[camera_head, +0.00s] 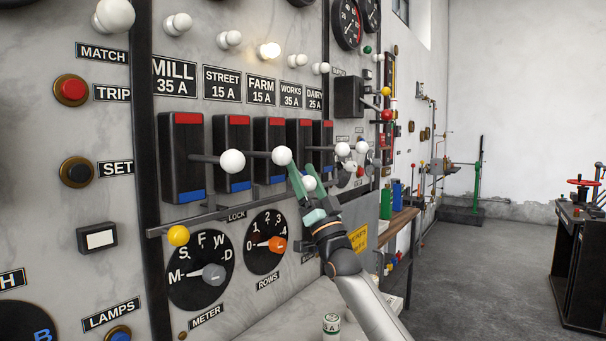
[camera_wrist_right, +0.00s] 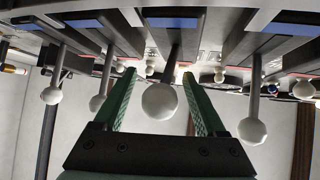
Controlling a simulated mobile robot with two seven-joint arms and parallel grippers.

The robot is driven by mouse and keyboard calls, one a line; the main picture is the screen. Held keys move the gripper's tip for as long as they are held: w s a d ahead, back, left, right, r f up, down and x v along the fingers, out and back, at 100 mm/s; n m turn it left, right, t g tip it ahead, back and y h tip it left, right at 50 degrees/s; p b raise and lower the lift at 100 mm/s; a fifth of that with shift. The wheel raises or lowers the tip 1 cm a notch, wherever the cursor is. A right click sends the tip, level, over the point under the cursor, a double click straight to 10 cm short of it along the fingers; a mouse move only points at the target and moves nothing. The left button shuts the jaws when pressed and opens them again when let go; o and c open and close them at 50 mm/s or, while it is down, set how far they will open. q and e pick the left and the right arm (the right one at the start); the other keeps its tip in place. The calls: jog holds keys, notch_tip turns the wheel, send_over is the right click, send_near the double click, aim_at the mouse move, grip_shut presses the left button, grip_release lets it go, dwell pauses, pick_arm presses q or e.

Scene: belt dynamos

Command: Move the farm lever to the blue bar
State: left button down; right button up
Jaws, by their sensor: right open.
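The farm switch (camera_head: 268,150) is a black box under the FARM label, with a red bar (camera_head: 276,121) at its top and a blue bar (camera_head: 277,180) at its bottom. Its lever ends in a white ball (camera_head: 309,183), which sits lower than the neighbouring lever balls. My right gripper (camera_head: 300,171) has green fingers and is open. In the right wrist view the white ball (camera_wrist_right: 159,101) lies between the open fingers (camera_wrist_right: 158,76), with gaps on both sides. The farm blue bar (camera_wrist_right: 172,22) shows above it there. My left gripper is not in view.
The mill ball (camera_head: 232,161) and street ball (camera_head: 282,155) stick out left of my right gripper. The works ball (camera_head: 343,149) and dairy ball (camera_head: 361,147) are to its right. A rail with a yellow knob (camera_head: 178,235) runs below the switches.

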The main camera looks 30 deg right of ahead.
jog(key=b+v, duration=0.1)
jog(key=v, duration=1.1)
jog(key=shift+s+f, duration=0.15)
jog(key=shift+s, duration=0.05)
dwell(0.4)
